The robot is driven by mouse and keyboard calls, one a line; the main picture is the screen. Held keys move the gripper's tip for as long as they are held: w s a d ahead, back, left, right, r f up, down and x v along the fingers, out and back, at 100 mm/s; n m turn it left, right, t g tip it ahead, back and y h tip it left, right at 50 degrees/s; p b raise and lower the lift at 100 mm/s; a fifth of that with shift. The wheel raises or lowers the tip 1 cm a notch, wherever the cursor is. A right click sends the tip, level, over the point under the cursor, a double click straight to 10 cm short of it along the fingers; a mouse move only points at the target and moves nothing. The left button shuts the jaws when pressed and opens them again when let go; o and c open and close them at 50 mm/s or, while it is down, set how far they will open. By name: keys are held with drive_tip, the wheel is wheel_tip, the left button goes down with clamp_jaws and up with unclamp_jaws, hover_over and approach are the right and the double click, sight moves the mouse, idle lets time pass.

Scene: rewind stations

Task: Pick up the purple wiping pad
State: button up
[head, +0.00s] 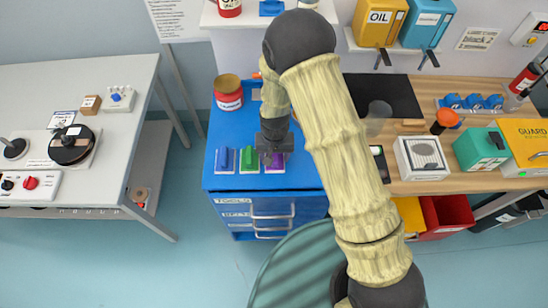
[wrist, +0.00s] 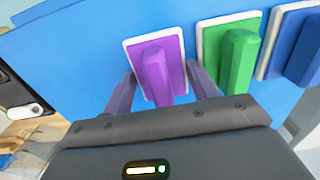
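The purple wiping pad (wrist: 155,72) lies flat on the blue cabinet top, a purple block with a raised grip on a white-edged base. In the head view the purple pad (head: 275,168) shows only in part, behind my gripper (head: 273,158). In the wrist view my gripper (wrist: 163,92) is open, with one finger on each side of the purple pad's near end. I cannot tell whether the fingers touch it.
A green pad (head: 250,159) and a blue pad (head: 226,160) lie in a row beside the purple one. A red jar (head: 228,97) stands behind them on the blue cabinet (head: 215,133). A wooden bench (head: 420,184) with boxes adjoins at right.

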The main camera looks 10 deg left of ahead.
drive_tip(key=shift+c, duration=1)
wheel_tip(320, 180, up, 10)
drive_tip(key=shift+b, duration=1.25)
drive_tip(key=shift+o, duration=1.3)
drive_tip(key=shift+c, duration=0.9)
